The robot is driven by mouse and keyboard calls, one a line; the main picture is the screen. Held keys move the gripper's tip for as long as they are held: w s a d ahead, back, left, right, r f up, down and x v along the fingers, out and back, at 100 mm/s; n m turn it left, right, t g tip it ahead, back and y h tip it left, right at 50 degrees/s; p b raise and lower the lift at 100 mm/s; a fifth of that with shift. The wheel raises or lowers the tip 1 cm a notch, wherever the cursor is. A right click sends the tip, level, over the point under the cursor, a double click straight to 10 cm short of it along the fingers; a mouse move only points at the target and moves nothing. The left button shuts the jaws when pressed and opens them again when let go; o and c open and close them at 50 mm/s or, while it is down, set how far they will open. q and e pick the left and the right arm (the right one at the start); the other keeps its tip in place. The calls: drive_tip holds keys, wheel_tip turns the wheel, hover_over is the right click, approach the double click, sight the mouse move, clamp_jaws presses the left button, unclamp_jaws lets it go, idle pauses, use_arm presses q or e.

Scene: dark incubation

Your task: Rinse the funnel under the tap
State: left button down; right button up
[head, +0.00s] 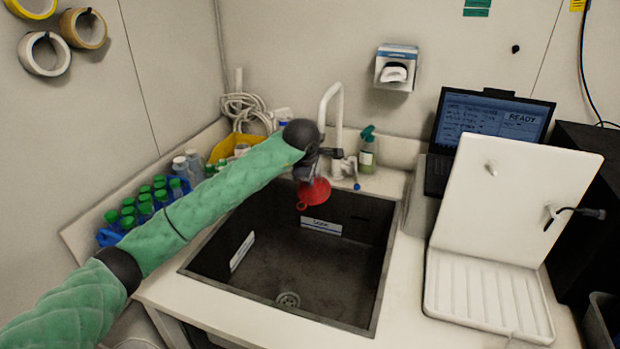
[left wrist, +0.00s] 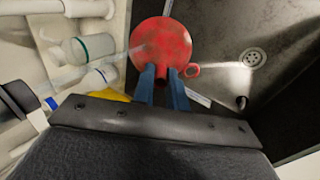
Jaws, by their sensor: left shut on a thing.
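The red funnel (head: 315,191) is held over the back of the dark sink (head: 330,262), just below and beside the white tap (head: 330,101). My left gripper (head: 311,172) is shut on the funnel. In the left wrist view, the blue fingers of my left gripper (left wrist: 161,80) grip the near side of the funnel (left wrist: 160,42). The funnel's wide face shows darker blotches, and a small ring sticks out at its side. A pale translucent streak, like water, reaches the funnel from the left. My right gripper is not in view.
Green-capped bottles (head: 144,203) in blue racks stand left of the sink. A yellow bin (head: 228,149) and coiled hose (head: 243,107) are behind. A spray bottle (head: 367,155) stands right of the tap. A white drying rack (head: 485,292) and laptop (head: 492,118) are at right. The sink basin is clear.

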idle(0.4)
use_arm(q)
drive_tip(key=shift+s+d+b, duration=0.1)
drive_tip(key=shift+d+b, duration=0.35)
drive_tip(key=shift+d, duration=0.05)
drive_tip(key=shift+d, duration=0.1)
drive_tip(key=shift+s, duration=0.1)
drive_tip(key=s+a+b, duration=0.1)
drive_tip(key=s+b, duration=0.1)
drive_tip(key=s, duration=0.5)
drive_tip(key=shift+s+a, duration=0.35)
idle(0.5)
